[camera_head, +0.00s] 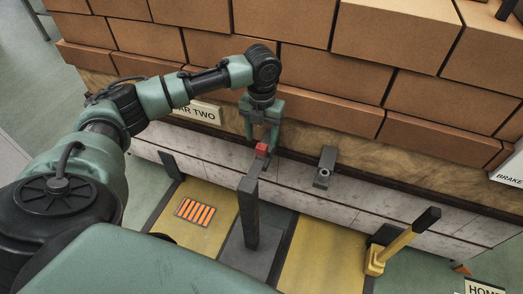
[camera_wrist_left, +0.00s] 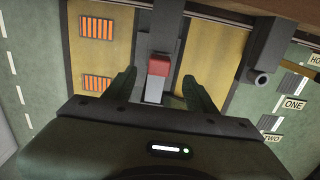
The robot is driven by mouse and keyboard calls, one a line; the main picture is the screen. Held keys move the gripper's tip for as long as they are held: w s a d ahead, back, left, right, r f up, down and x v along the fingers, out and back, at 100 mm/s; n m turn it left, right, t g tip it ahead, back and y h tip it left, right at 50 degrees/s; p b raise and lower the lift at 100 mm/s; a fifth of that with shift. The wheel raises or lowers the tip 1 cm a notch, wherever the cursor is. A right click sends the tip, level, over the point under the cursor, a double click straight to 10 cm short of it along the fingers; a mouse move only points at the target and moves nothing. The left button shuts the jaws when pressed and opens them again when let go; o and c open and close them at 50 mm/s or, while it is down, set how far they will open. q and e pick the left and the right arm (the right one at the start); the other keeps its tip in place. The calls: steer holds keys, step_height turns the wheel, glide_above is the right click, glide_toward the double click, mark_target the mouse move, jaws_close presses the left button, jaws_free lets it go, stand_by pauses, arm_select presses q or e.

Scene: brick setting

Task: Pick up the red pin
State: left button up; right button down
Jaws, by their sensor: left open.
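The red pin (camera_head: 262,148) shows as a small red block at the top end of a dark grey bar that rises from a dark plate. In the left wrist view the red pin (camera_wrist_left: 158,66) lies between my two fingers, a little ahead of the fingertips. My left gripper (camera_head: 261,138) is open, pointing down just above and around the red pin; it also shows in the left wrist view (camera_wrist_left: 158,82). I cannot tell whether either finger touches the pin. My right gripper is in neither view.
The brick wall (camera_head: 300,60) stands close behind my left gripper. A grey bracket (camera_head: 325,167) sits on the pale ledge to the right. A yellow lever with a dark handle (camera_head: 398,243) stands further right. An orange-striped grille (camera_head: 195,212) lies on the yellow panel at left.

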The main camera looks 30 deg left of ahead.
mark_target(261, 146)
arm_select(q)
step_height(261, 146, down, 5)
steer(key=shift+w+a+f+b, duration=0.1)
steer(key=shift+w+a+b, duration=0.05)
steer(key=shift+b, duration=0.4)
steer(key=shift+f, duration=0.5)
jaws_close()
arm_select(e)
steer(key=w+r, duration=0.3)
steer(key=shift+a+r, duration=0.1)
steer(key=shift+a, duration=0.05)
